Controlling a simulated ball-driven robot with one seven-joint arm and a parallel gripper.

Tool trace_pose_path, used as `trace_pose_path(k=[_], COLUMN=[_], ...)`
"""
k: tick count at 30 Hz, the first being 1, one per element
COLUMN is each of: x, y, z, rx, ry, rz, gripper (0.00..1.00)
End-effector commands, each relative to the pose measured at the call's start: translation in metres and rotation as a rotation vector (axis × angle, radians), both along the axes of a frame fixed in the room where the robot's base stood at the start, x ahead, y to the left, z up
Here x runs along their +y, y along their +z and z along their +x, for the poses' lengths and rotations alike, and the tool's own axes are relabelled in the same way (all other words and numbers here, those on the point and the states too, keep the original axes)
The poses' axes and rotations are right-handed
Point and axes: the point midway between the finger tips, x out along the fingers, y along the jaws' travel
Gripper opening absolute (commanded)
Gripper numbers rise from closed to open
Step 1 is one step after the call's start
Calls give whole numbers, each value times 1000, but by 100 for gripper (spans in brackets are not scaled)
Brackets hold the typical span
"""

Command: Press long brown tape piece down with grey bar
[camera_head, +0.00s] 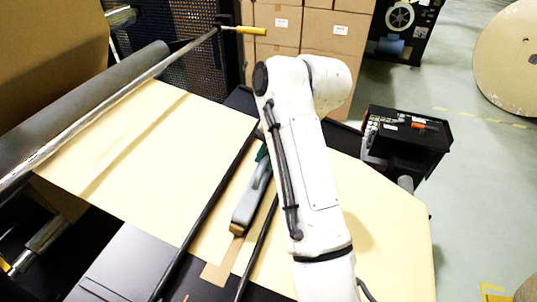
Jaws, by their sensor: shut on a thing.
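The grey bar (248,203) lies slanted on the pale paper sheet, just left of my white arm. Its lower end is brown, and a dark green part shows at its upper end. The long brown tape piece (216,273) shows as a tan strip at the paper's near edge, running up to the lower end of the bar. The rest of the tape is hidden by the bar or hard to tell from the paper. My gripper is hidden behind my arm, so its fingers and their hold cannot be seen.
Two dark rods (205,212) (258,245) run along either side of the bar. A large grey roller (95,92) stands left.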

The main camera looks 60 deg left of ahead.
Motion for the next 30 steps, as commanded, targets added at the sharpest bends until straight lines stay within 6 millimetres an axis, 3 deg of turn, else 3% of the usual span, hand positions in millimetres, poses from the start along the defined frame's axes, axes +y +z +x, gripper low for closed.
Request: trace_pose_path(k=[1, 14, 30], x=[-1, -2, -8], y=[-28, -28, 5], z=[-11, -12, -7], rx=[23, 24, 25], ry=[13, 14, 13], rz=[-33, -34, -41], gripper=[0, 0, 0])
